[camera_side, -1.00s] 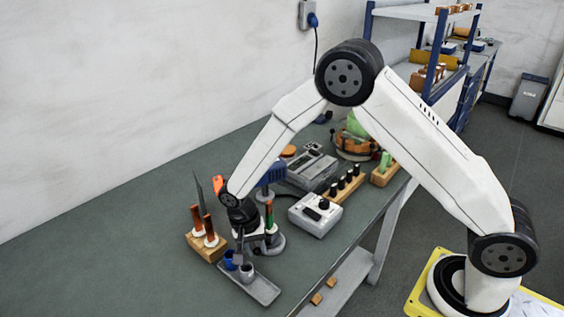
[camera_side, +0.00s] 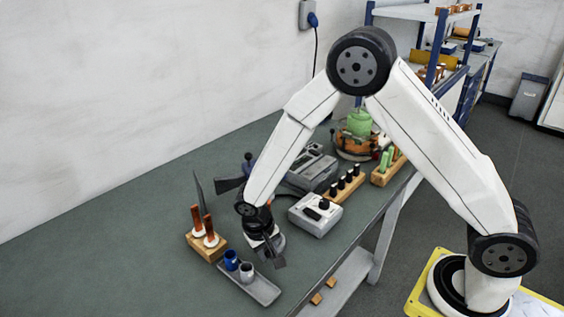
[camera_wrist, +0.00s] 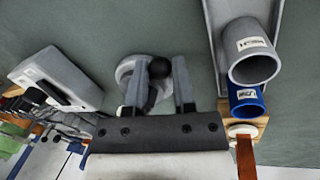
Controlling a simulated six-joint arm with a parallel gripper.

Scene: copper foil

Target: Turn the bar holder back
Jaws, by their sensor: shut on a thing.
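My gripper (camera_side: 272,258) is low beside that base. In the wrist view my gripper (camera_wrist: 160,80) has its two grey fingers on either side of a black ball knob (camera_wrist: 160,68), shut on it. The holder's pale ring-shaped base (camera_wrist: 126,68) lies behind the left finger. No bar is visible in the holder from here.
A grey tray (camera_side: 262,291) with a blue cup (camera_side: 231,260) and a grey cup (camera_side: 246,272) lies close by. A wooden block (camera_side: 205,249) with copper bars stands left. A grey device (camera_side: 316,217) is right of the holder. Bare bench lies at left.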

